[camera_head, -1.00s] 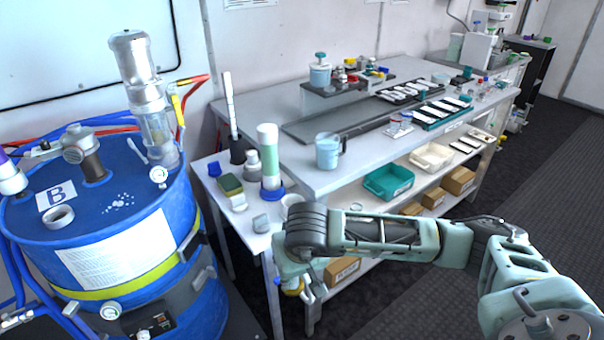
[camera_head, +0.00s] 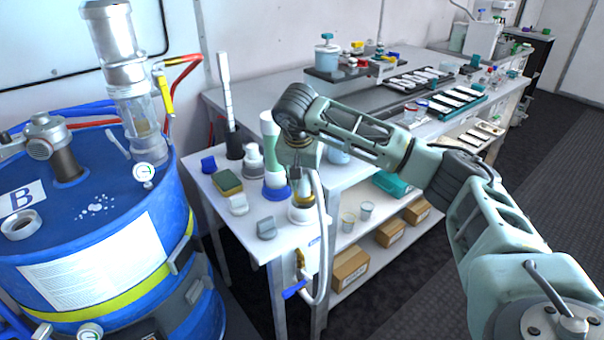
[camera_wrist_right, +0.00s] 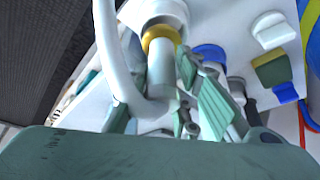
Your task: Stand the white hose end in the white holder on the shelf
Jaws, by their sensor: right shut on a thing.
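My right gripper (camera_head: 302,172) is shut on the white hose end (camera_wrist_right: 161,72), which has a yellow collar (camera_wrist_right: 160,36) at its far end. The hose end points down at the white holder (camera_head: 302,213) on the white shelf (camera_head: 250,238). In the wrist view the collar overlaps the holder (camera_wrist_right: 155,10); I cannot tell whether the tip is inside it or just above. The white hose (camera_head: 321,235) arcs from the gripper down past the shelf edge, and it also shows in the wrist view (camera_wrist_right: 106,45). My left gripper is not in view.
A tube on a blue base (camera_head: 276,191), a grey block (camera_head: 266,229), a white block (camera_head: 238,205) and a green-yellow sponge (camera_head: 227,182) stand close by. A valve with a blue handle (camera_head: 294,289) hangs at the shelf's front. A blue drum (camera_head: 100,230) is at left.

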